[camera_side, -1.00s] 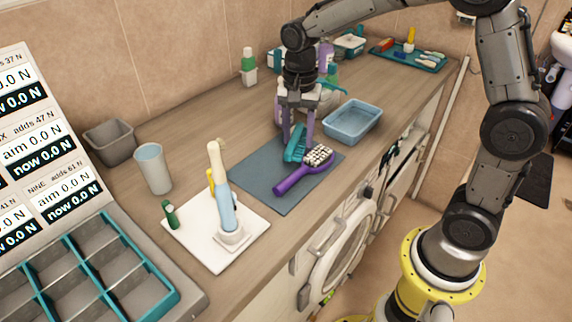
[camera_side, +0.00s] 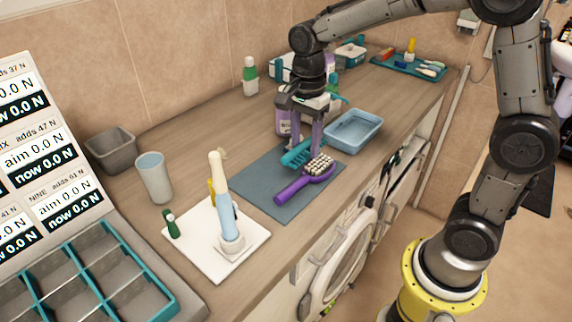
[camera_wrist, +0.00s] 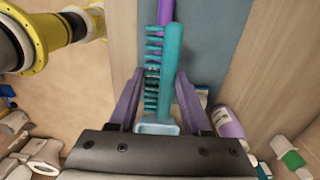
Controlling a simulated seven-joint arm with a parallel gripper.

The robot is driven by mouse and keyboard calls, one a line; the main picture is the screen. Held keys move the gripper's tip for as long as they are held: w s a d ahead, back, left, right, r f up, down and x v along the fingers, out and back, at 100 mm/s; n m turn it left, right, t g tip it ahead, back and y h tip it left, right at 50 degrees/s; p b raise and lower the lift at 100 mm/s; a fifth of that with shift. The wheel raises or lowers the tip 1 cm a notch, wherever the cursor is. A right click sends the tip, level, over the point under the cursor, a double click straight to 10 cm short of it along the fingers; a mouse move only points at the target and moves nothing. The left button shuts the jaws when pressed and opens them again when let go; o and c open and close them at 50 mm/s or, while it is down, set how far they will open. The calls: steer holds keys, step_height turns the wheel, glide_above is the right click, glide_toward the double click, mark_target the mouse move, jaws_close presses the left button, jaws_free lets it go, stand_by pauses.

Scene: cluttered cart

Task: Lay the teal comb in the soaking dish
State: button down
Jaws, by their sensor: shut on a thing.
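The teal comb (camera_side: 298,156) is between the fingers of my gripper (camera_side: 305,145), which is shut on it. In the side view it is over the blue-grey mat (camera_side: 262,182), near the purple brush's bristles; I cannot tell if it touches the mat. In the wrist view the comb (camera_wrist: 171,65) runs lengthwise between my gripper's fingers (camera_wrist: 157,85), its teeth to the left. The soaking dish (camera_side: 353,131), a blue rectangular tub, stands just right of and behind the mat and looks empty.
The purple brush (camera_side: 292,190) lies on the mat close to the comb. Bottles (camera_side: 283,122) stand behind my gripper. A white plate with a toothbrush (camera_side: 222,205), a cup (camera_side: 154,178) and a grey bin (camera_side: 111,150) are left. A teal tray (camera_side: 410,66) lies at the far right.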

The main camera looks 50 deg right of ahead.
glide_above(286, 175)
steer(key=f, duration=0.5)
steer(key=shift+s, duration=0.4)
steer(key=shift+w+f, duration=0.2)
steer(key=shift+f, duration=0.85)
steer(key=shift+w+f, duration=0.2)
steer(key=shift+f, duration=0.8)
steer(key=shift+f, duration=0.15)
steer(key=c, duration=0.6)
jaws_free()
step_height(286, 175, up, 12)
steer(key=shift+r, duration=0.25)
